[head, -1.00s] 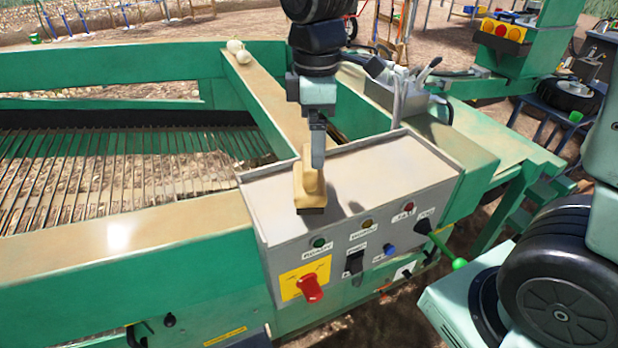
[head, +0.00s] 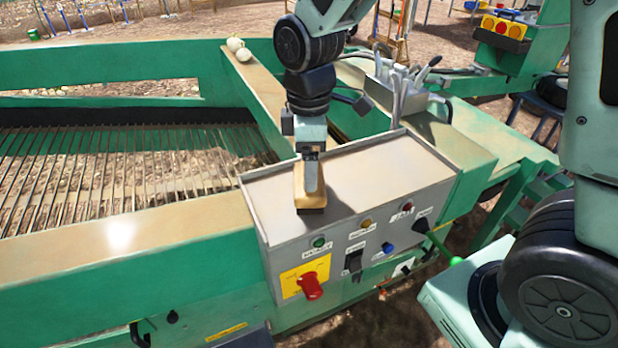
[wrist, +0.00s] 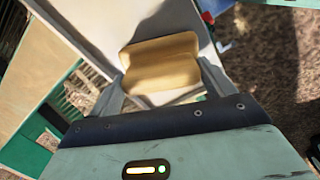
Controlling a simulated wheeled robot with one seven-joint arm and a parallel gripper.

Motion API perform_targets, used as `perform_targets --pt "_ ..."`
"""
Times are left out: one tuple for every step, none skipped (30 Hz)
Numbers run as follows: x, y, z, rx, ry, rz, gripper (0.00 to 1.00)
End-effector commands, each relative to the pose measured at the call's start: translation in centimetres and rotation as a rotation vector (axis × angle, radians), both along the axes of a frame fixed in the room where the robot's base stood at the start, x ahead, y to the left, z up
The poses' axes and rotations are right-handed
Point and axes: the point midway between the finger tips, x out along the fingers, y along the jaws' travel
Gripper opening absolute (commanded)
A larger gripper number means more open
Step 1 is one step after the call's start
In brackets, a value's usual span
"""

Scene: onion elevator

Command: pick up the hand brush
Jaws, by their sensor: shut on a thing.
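The hand brush (head: 310,199) has a tan wooden body with a darker lower edge. It is at the left front part of the grey control box's top, and I cannot tell whether it still touches the surface. My gripper (head: 313,178) comes down on it from above and is shut on it. In the wrist view the brush's tan body (wrist: 160,64) lies between the two fingers of my gripper (wrist: 163,88). The fingers hide part of the brush in the head view.
The grey control box (head: 385,170) has a red switch (head: 311,286), knobs and labels on its front. Levers (head: 405,85) stand behind it. Two pale onions (head: 238,48) sit on the green machine frame (head: 110,275) at the back. A slatted conveyor (head: 100,175) lies to the left.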

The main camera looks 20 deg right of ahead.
Motion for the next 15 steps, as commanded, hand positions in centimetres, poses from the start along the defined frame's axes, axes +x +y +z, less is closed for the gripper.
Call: perform_targets --pt "0.0 0.0 0.0 0.001 -0.001 0.000 0.34" --pt "0.0 0.0 0.1 0.001 -0.001 0.000 0.34" --pt "0.0 0.0 0.1 0.001 -0.001 0.000 0.34" --pt "0.1 0.0 0.2 0.001 -0.003 0.000 0.34" --pt "0.1 0.0 0.4 0.001 -0.003 0.000 0.34" --pt "0.1 0.0 0.8 0.001 -0.003 0.000 0.34" --pt "0.1 0.0 1.1 0.002 -0.004 0.000 0.34" --pt "0.1 0.0 1.6 0.002 -0.005 -0.001 0.34" --pt "0.2 0.0 2.3 0.003 -0.007 -0.001 0.34" --pt "0.1 0.0 2.9 0.003 -0.007 -0.001 0.34" --pt "0.2 0.0 3.5 0.003 -0.008 -0.001 0.34" --pt "0.2 0.0 4.3 0.003 -0.008 -0.001 0.34" --pt "0.2 0.0 4.9 0.003 -0.008 -0.001 0.34" --pt "0.1 0.0 5.5 0.003 -0.007 -0.001 0.34" --pt "0.2 0.0 6.3 0.004 -0.007 0.000 0.34"
